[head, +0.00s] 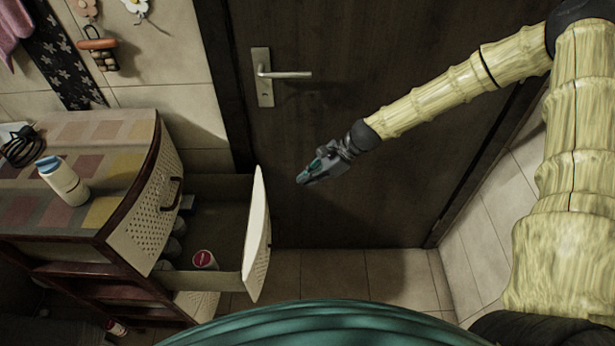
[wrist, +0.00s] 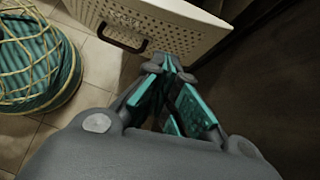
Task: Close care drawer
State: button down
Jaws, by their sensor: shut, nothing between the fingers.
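The care drawer (head: 257,240) is pulled out from the cabinet at the lower left of the head view. Its white perforated front faces right, and cans lie inside it. In the wrist view the drawer front (wrist: 175,30) with a dark handle (wrist: 122,38) shows at the top. My gripper (head: 303,179) is shut and empty, to the right of the drawer front and apart from it in the head view. In the wrist view the fingertips (wrist: 170,62) appear close to the drawer front; whether they touch it I cannot tell.
The cabinet (head: 118,125) has a closed upper drawer (head: 152,205); a white bottle (head: 62,182) and a black cable (head: 22,146) are on its top. A dark door (head: 340,120) with a lever handle stands behind. Tiled floor (head: 380,280) is free right of the drawer.

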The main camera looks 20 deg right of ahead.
jog(key=w+a+f+p, duration=0.1)
jog(key=a+f+p, duration=0.1)
jog(key=a+f, duration=0.3)
jog(key=shift+a+f, duration=0.15)
jog(key=shift+a, duration=1.95)
jog(key=shift+w, duration=0.1)
jog(key=shift+a, duration=0.15)
